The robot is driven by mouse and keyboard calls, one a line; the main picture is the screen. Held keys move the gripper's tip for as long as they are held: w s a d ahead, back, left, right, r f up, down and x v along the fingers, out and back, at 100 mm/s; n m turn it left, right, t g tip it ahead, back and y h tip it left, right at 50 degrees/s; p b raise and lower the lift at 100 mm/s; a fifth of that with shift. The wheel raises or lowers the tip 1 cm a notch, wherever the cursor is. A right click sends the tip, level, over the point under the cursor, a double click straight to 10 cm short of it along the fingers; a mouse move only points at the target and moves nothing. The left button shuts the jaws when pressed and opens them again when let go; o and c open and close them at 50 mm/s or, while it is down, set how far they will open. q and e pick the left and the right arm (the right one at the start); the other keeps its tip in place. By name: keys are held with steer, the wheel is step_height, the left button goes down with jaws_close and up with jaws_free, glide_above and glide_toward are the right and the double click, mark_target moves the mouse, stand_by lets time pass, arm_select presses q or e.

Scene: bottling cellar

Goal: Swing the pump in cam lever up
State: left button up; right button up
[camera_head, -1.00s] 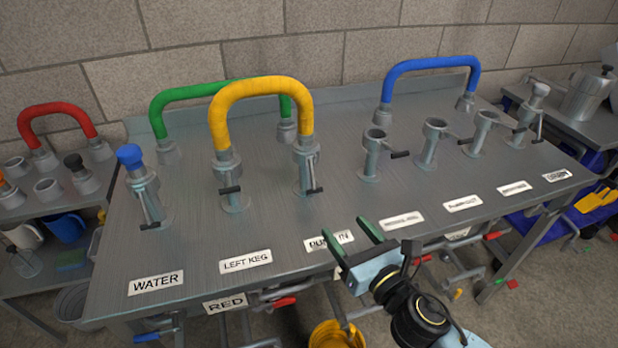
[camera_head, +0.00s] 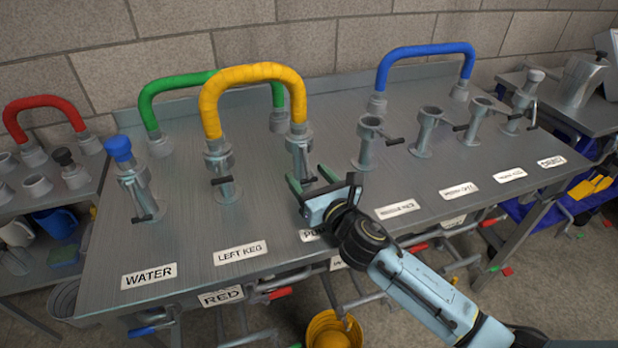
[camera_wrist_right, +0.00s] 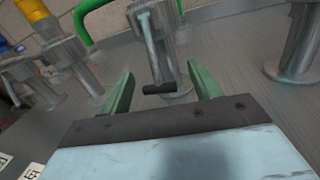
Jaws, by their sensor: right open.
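The pump in port (camera_head: 298,147) is a grey upright post at the right end of the yellow hose (camera_head: 254,75). Its cam lever (camera_head: 308,180) hangs down along the front of the post and ends in a black grip. The lever also shows in the right wrist view (camera_wrist_right: 159,88), hanging between the finger tips. My right gripper (camera_head: 310,180) is open with green fingers, one on each side of the lever's black grip. I cannot tell whether either finger touches it. The PUMP IN label (camera_head: 309,236) is partly hidden by my right gripper. My left gripper is out of view.
The left keg port (camera_head: 219,165) with its own lever stands left of the pump in port, and the blue-capped water port (camera_head: 134,180) further left. An open port (camera_head: 368,140) stands to the right. A green hose (camera_head: 170,85) arches behind.

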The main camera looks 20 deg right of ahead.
steer(key=shift+w, duration=0.2)
steer(key=c, duration=1.3)
